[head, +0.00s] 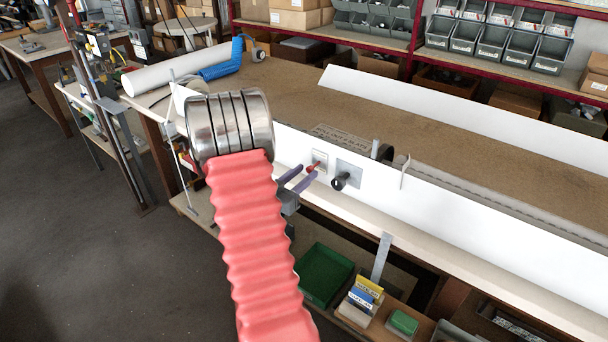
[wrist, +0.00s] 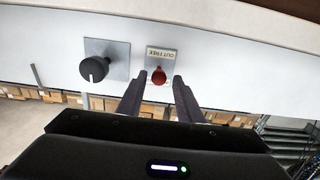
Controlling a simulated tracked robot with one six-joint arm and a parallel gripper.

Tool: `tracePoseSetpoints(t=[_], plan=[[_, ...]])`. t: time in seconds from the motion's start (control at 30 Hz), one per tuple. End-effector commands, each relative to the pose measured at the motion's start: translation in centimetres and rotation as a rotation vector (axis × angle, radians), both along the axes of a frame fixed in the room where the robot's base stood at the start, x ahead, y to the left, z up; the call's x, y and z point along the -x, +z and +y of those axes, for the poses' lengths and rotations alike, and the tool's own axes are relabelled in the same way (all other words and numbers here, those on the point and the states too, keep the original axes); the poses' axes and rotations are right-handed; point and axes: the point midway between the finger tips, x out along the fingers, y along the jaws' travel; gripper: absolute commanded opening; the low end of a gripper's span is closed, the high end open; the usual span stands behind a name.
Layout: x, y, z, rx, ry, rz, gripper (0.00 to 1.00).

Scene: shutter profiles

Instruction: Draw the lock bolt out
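The lock bolt appears as a small red knob (wrist: 158,75) on a pale plate marked "OUT FREE" in the wrist view. In the head view the red knob (head: 313,166) sits on the upright face of a long white profile (head: 450,191). My gripper (wrist: 160,79) is open, with one dark finger on each side of the red knob and a small gap showing. In the head view my gripper (head: 307,171) is at the profile's face, partly hidden by my arm. How far the bolt stands out is hard to tell.
A black knob (wrist: 94,69) with a white mark sits on a grey plate beside the red knob; it also shows in the head view (head: 340,181). A thin white hook (head: 404,172) stands farther right along the profile. The workbench (head: 290,83) extends behind.

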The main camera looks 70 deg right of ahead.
Motion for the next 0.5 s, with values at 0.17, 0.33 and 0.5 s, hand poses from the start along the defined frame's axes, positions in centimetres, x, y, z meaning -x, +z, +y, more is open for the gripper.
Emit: tracePoseSetpoints(t=[0.17, 0.33, 0.5], plan=[[0.2, 0.0, -0.1, 0.001, -0.003, -0.001, 0.38], [0.2, 0.1, 0.0, 0.001, -0.004, -0.001, 0.38], [-0.2, 0.1, 0.9, 0.001, -0.002, -0.001, 0.38]])
